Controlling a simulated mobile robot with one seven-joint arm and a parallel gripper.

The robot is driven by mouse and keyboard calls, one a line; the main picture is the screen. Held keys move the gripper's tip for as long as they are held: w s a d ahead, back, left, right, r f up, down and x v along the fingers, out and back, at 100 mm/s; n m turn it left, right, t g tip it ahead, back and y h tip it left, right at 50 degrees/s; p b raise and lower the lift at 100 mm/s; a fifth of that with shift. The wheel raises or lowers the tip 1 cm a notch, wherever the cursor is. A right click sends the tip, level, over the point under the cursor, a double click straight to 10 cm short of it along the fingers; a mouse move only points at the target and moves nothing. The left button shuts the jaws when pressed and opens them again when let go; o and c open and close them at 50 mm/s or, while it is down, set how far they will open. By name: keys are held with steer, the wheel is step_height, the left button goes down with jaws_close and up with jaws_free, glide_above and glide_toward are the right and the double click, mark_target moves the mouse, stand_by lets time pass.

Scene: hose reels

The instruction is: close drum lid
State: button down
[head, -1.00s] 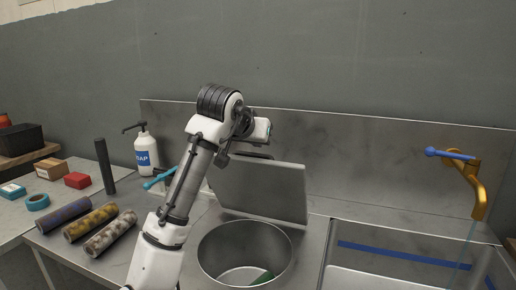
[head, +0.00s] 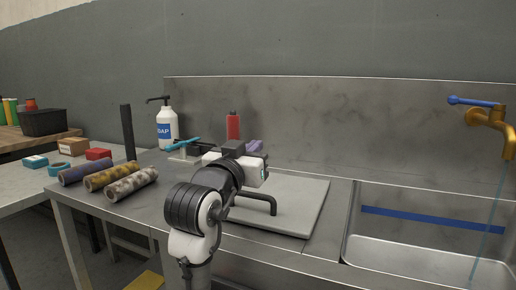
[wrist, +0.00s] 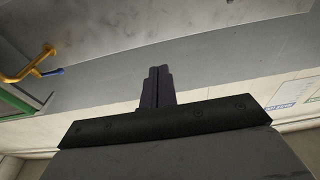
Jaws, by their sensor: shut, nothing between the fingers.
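The drum lid (head: 295,212), a flat grey square plate with a dark bar handle (head: 262,198), lies level at counter height in the head view. The drum under it is hidden, so I cannot see whether any gap is left. My arm crosses in front of the lid's left part. My gripper (wrist: 157,86) shows in the wrist view with its dark fingers together and nothing between them. In the head view the fingertips are mostly hidden behind my wrist, above the lid's back left; contact with the lid cannot be told.
A sink (head: 430,235) with a running yellow tap (head: 490,117) is at the right. A soap bottle (head: 167,128), a red bottle (head: 233,126) and a dark upright rod (head: 128,132) stand behind and left. Patterned rolls (head: 108,176) lie on the counter's left.

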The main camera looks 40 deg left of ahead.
steer(key=shift+s+d+f+b, duration=0.15)
steer(key=shift+s+f+b, duration=0.3)
steer(key=shift+f, duration=0.3)
steer(key=shift+s+d+f+b, duration=0.1)
steer(key=shift+s+f+b, duration=0.3)
steer(key=shift+f, duration=0.35)
